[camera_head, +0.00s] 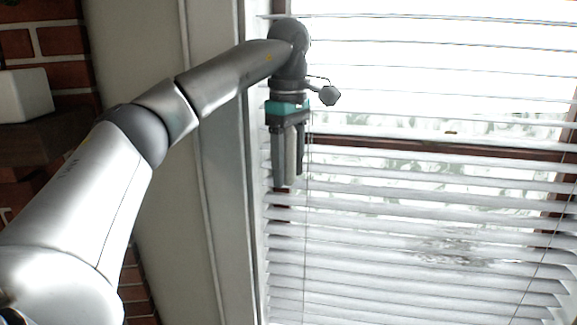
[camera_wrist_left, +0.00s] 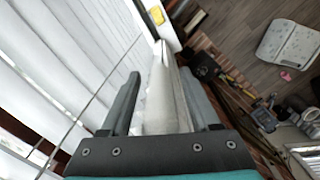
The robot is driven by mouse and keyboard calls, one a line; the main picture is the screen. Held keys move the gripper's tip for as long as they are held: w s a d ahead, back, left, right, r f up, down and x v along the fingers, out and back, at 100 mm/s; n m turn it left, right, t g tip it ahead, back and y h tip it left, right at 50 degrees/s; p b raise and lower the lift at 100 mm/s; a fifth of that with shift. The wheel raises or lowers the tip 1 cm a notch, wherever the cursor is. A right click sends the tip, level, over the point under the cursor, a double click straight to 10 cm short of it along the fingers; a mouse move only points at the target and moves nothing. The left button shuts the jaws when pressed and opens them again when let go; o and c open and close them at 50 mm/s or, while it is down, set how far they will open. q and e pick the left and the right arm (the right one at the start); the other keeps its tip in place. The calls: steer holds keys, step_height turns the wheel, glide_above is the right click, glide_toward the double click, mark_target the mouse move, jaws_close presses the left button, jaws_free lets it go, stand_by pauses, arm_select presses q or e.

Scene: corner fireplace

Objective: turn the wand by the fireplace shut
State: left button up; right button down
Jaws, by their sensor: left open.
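The window blind (camera_head: 420,215) hangs over the bright window, its slats tilted partly open. A thin line that may be the wand (camera_head: 308,215) runs down the blind's left side; whether it is wand or cord I cannot tell. A thin line also crosses the slats left of the fingers in the left wrist view (camera_wrist_left: 95,95). My left gripper (camera_head: 289,178) hangs pointing down at the blind's left edge, open, with the thin line just right of its fingers in the head view. Its fingers also show in the wrist view (camera_wrist_left: 160,76), with a pale strip behind the gap.
The pale window frame (camera_head: 222,200) stands left of the blind. Brick wall (camera_head: 62,40) and a white block (camera_head: 24,95) on a dark ledge are at the far left. The wrist view shows wood floor (camera_wrist_left: 238,35) and a white object (camera_wrist_left: 288,45).

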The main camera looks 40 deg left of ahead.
arm_select(q)
steer(key=shift+f, duration=0.1)
jaws_close()
stand_by(0.6)
